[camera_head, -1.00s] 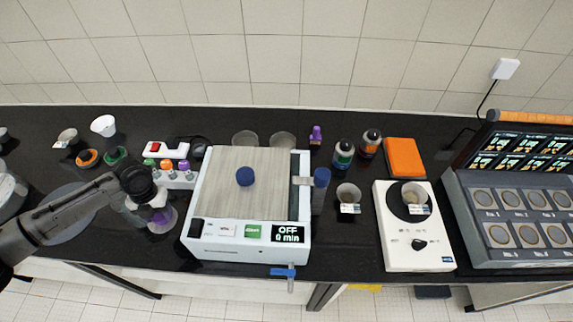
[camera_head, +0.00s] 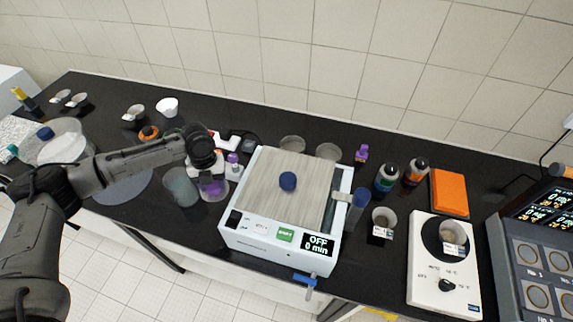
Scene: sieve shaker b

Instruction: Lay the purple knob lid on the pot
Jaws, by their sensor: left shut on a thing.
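My left gripper (camera_head: 211,172) points down at the left of the shaker and is shut on the purple knob lid (camera_head: 213,188), a see-through round piece with purple at its middle. Its knob is mostly hidden by the fingers. I cannot tell how high the lid is above the counter. A clear grey open pot (camera_head: 180,187) stands just left of the lid, upright, apart from the gripper. My right gripper is not in view.
The white shaker (camera_head: 262,240) with a blue knob stands close on the right. A white rack (camera_head: 235,172) with a purple-topped piece is just behind the gripper. Small cups stand at the back left.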

